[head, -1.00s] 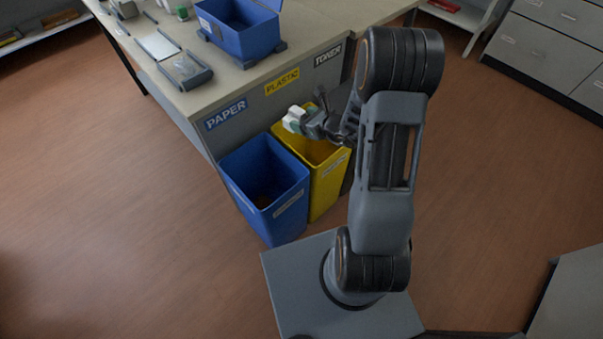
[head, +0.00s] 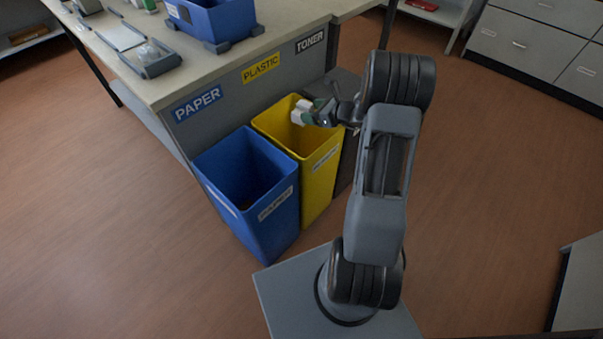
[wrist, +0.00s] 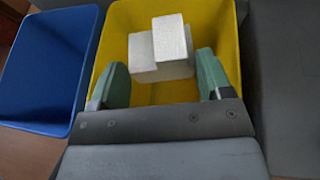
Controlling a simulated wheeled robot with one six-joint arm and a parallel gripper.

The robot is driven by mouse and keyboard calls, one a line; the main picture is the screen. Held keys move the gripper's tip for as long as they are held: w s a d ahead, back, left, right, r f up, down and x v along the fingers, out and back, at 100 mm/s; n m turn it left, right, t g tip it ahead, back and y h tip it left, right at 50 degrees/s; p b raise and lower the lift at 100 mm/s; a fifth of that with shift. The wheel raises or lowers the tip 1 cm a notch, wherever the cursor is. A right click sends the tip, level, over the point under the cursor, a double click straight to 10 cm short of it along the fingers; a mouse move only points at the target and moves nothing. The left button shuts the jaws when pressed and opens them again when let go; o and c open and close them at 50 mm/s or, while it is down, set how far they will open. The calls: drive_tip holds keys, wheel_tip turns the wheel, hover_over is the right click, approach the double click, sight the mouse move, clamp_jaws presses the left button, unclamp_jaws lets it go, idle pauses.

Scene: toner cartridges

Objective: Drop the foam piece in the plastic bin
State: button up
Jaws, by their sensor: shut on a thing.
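The white foam piece (wrist: 160,52) is a blocky, stepped shape. It sits between the green finger pads of my gripper (wrist: 163,75) in the wrist view. In the head view the foam piece (head: 301,112) shows at the tip of my gripper (head: 312,115), over the mouth of the yellow plastic bin (head: 319,181). The yellow bin (wrist: 226,28) surrounds the foam in the wrist view. My gripper is shut on the foam. The far finger is partly hidden in the head view.
The blue paper bin (head: 274,221) stands directly left of the yellow one. A dark bin (head: 345,88) is partly hidden behind my arm on the right. The desk (head: 140,92) with PAPER, PLASTIC and TONER labels rises behind the bins. The floor at left is clear.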

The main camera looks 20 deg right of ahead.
wheel_tip(320, 180, down, 3)
drive_tip(key=shift+f+b, duration=0.15)
drive_tip(key=shift+b, duration=0.75)
drive_tip(key=o, duration=0.9)
drive_tip(key=p+v, duration=0.3)
drive_tip(key=v, duration=1)
drive_tip(key=shift+s+d, duration=0.25)
drive_tip(key=shift+d, duration=0.05)
